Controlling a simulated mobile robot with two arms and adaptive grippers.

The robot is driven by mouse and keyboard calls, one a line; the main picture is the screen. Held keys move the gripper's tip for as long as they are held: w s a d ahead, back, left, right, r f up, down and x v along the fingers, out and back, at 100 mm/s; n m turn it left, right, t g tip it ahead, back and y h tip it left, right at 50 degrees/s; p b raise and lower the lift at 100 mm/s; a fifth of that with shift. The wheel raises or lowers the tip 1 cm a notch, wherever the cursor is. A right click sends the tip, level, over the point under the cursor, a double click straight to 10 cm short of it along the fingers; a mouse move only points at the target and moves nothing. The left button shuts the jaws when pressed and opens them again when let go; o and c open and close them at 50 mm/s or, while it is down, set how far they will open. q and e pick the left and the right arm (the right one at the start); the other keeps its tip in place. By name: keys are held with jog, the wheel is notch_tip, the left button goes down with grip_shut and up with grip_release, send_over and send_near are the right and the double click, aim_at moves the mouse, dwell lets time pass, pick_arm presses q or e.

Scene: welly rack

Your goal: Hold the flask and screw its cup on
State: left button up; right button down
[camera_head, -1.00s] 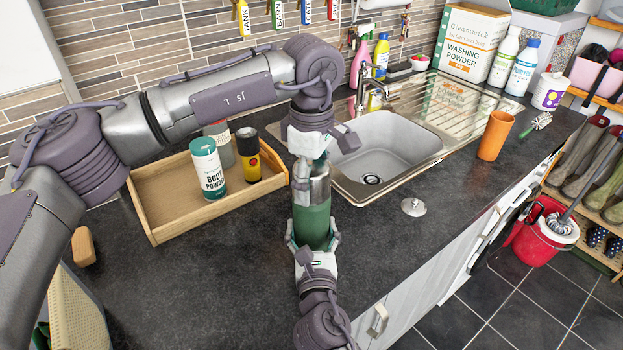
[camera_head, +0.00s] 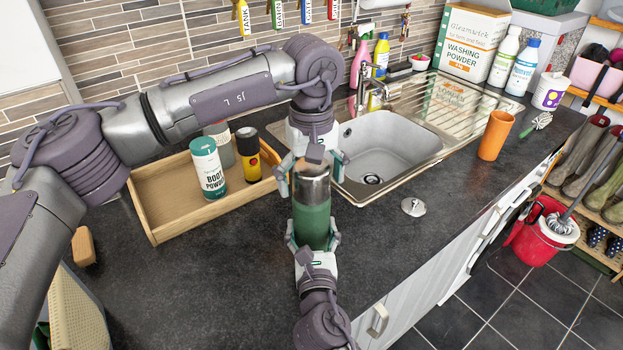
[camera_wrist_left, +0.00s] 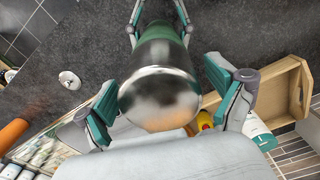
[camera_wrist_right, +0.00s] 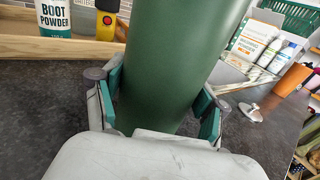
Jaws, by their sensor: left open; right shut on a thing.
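The green flask (camera_head: 312,226) stands upright on the dark worktop, and its green body fills the right wrist view (camera_wrist_right: 180,60). My right gripper (camera_head: 313,240) is shut on its lower body from the front. The steel cup (camera_head: 312,185) sits on top of the flask; its shiny domed end shows in the left wrist view (camera_wrist_left: 158,98). I cannot tell how tightly it is seated. My left gripper (camera_head: 310,178) is open above the flask, with its fingers on either side of the cup and apart from it.
A wooden tray (camera_head: 160,228) with boot powder (camera_head: 208,168) and a black-and-yellow can (camera_head: 249,155) stands left of the flask. A small steel stopper-like disc (camera_head: 413,207) lies to the right. The sink (camera_head: 390,150) is behind; an orange tumbler (camera_head: 495,136) stands farther right.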

aim_at(314, 167)
pick_arm(q)
jog(key=shift+r, duration=2.25)
jog(key=shift+c, duration=0.2)
jog(key=n, duration=0.5)
jog(key=shift+s+d+r+n, duration=0.1)
jog(key=shift+d+r+n, duration=0.05)
jog(key=shift+r+n, duration=0.2)
jog(key=n, duration=0.3)
jog(key=r+n, duration=0.1)
jog(key=n, duration=0.6)
jog(key=r+n, duration=0.1)
jog(key=n, duration=0.9)
jog(key=shift+r, duration=0.4)
jog(key=shift+f, duration=0.1)
jog(key=shift+f, duration=3.95)
